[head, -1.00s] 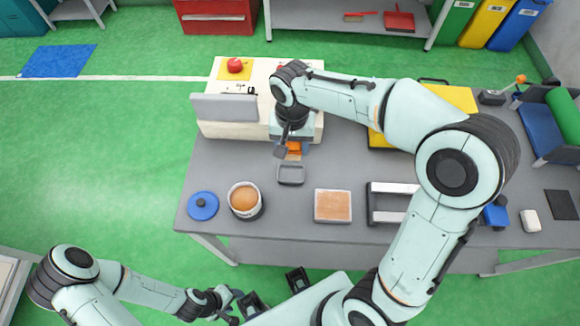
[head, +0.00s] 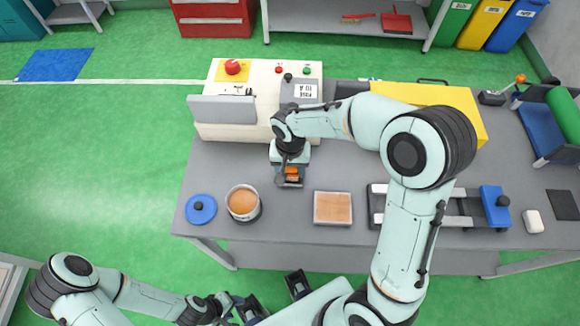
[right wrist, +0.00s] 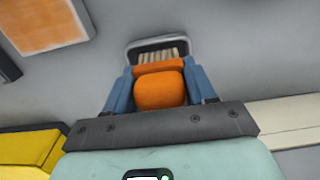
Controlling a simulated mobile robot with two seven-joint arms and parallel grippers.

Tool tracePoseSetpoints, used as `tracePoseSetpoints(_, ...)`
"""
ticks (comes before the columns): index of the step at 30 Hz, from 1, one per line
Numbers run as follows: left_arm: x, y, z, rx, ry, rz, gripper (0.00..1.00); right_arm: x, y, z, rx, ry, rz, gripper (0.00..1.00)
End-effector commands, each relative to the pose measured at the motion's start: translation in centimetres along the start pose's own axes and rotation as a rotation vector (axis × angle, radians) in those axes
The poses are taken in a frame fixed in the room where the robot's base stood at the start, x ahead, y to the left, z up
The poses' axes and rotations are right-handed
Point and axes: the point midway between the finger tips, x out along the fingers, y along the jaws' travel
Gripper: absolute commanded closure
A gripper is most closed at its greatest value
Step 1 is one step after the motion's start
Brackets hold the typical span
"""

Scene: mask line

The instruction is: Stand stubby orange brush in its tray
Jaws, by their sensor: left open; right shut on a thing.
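The stubby orange brush (right wrist: 159,90) is held between the blue fingers of my right gripper (right wrist: 160,82), with its pale bristles at the far end. The small grey tray (head: 290,184) is right under the brush. In the right wrist view the bristles lie within the outline of the tray rim (right wrist: 148,41); I cannot tell whether they touch its floor. My left gripper (head: 236,308) is open and empty, low beside the table.
A pot (head: 243,203) with orange-brown contents and a blue lid (head: 200,209) stand left of the tray. A square orange-brown panel (head: 332,208) lies to the right, then a grey frame with a blue block (head: 494,206). A cream machine (head: 230,132) stands close behind.

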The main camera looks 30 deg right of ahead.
Motion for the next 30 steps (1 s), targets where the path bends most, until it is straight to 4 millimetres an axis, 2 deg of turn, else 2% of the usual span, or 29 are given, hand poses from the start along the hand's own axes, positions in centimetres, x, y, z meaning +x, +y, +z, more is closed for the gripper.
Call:
tracePoseSetpoints(7,0.7,-0.3,0.1,-0.001,-0.003,-0.001,0.49,0.8,0.0,0.0,0.000,0.000,0.000,0.69)
tracePoseSetpoints(8,0.7,-0.3,0.1,-0.001,-0.003,-0.001,0.49,0.8,0.0,0.0,0.000,0.000,0.000,0.42)
tracePoseSetpoints(10,0.6,-0.3,0.1,-0.001,-0.003,-0.001,0.49,0.7,0.0,0.0,0.000,0.000,0.000,0.19)
tracePoseSetpoints(19,0.5,-0.2,0.1,-0.001,-0.002,-0.001,0.49,0.5,0.0,0.0,0.000,0.000,0.000,0.19)
tracePoseSetpoints(22,-0.1,0.0,0.0,0.000,0.000,0.000,0.49,-0.1,0.0,-0.1,0.000,0.001,-0.001,0.19)
tracePoseSetpoints(26,-0.3,0.1,-0.1,0.001,0.002,0.001,0.49,-2.1,-0.1,-0.1,0.000,0.005,-0.003,0.19)
tracePoseSetpoints(30,-0.7,0.3,-0.2,0.001,0.003,0.001,0.49,-5.3,-0.1,-0.2,0.000,0.006,-0.005,0.19)
